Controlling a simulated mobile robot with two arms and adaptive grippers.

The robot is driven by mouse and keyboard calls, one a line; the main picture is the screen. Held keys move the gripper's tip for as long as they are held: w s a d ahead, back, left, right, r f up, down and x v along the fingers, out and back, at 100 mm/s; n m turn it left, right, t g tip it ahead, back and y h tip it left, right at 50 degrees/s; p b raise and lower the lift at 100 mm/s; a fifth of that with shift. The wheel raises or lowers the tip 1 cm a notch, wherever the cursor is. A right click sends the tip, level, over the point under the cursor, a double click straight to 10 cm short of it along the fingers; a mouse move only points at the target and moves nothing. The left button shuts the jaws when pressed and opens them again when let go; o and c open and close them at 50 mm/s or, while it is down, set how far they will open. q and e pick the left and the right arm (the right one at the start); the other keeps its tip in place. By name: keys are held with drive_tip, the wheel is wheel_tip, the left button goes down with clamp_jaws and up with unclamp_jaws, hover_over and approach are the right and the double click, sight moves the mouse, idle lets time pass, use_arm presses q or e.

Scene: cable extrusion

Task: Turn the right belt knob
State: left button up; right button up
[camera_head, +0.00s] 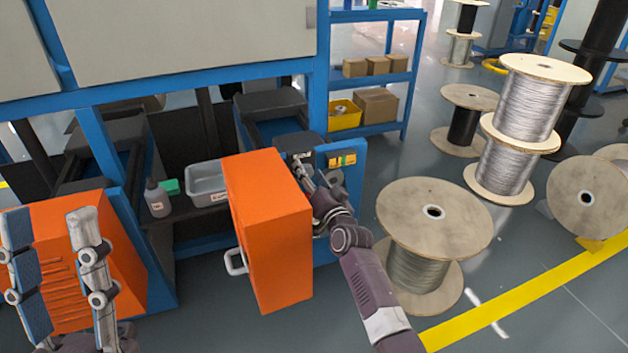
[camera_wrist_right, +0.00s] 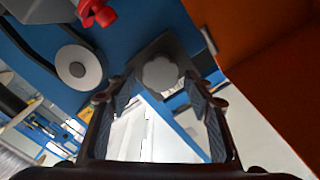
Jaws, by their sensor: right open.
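A grey lobed knob (camera_wrist_right: 160,74) sits on a dark plate in the right wrist view. It appears between and just ahead of the fingertips of my right gripper (camera_wrist_right: 157,88), which is open with a finger on each side. Contact with the knob cannot be told. In the head view my right gripper (camera_head: 304,172) reaches behind the open orange door, by the blue machine panel (camera_head: 350,190); this knob cannot be made out clearly there. My left gripper (camera_head: 48,226) is open and empty at the lower left, away from the panel.
The orange door (camera_head: 270,230) with a white handle (camera_head: 236,262) stands left of my right arm. A large cable spool (camera_head: 435,215) is close on its right. A red knob (camera_wrist_right: 98,12) and a pale round disc (camera_wrist_right: 78,67) show in the wrist view. A grey tray (camera_head: 207,182) lies left.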

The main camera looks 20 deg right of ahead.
drive_tip(key=s, duration=1.2)
drive_tip(key=shift+d, duration=0.2)
